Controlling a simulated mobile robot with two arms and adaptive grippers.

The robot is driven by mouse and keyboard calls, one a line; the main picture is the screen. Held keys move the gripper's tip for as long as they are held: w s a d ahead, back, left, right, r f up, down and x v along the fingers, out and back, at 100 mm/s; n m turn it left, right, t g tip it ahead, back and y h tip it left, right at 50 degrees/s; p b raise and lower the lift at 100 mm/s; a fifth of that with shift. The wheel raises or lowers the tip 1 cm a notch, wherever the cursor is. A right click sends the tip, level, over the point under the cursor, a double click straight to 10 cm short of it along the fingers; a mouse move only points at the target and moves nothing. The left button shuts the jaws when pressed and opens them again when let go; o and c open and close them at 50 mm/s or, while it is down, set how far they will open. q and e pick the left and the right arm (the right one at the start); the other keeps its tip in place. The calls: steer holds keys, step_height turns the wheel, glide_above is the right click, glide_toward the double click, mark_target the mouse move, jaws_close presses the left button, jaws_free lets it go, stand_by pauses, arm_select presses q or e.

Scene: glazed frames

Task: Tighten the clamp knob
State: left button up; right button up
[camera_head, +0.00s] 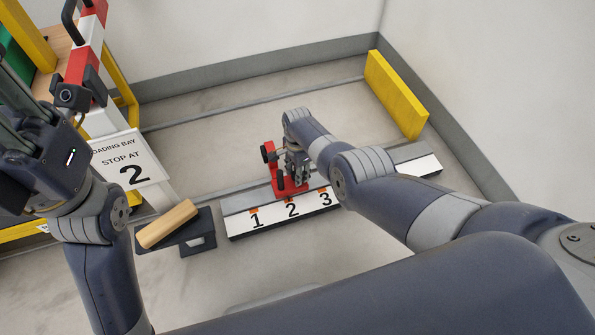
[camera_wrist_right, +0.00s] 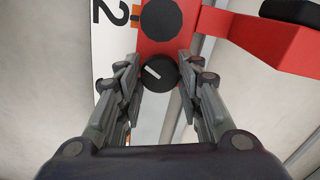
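A red clamp carriage (camera_head: 290,184) sits on the numbered rail near mark 2. In the right wrist view, a round black knob (camera_wrist_right: 158,73) with a white line across its top stands on the red carriage (camera_wrist_right: 153,48). My right gripper (camera_wrist_right: 159,76) is open, its two fingers on either side of this knob, with small gaps seeming to show. In the head view my right gripper (camera_head: 294,164) is beside the carriage and partly hidden by its wrist. My left gripper (camera_head: 14,85) is at the left edge, far from the clamp; its fingertips are unclear.
The rail's white strip (camera_head: 238,224) carries marks 1, 2 and 3. A second black disc (camera_wrist_right: 161,18) is on the carriage. A sign reading 2 (camera_head: 150,158), a wooden block (camera_head: 168,224) on a black stand, and a red-and-white post (camera_head: 84,45) are left. A yellow block (camera_head: 396,95) stands behind right.

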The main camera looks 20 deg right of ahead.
steer(key=shift+o, duration=0.4)
steer(key=shift+r, duration=0.15)
steer(key=shift+w+r, duration=0.1)
steer(key=shift+r, duration=0.35)
step_height(320, 180, up, 11)
steer(key=shift+f, duration=0.1)
stand_by(0.6)
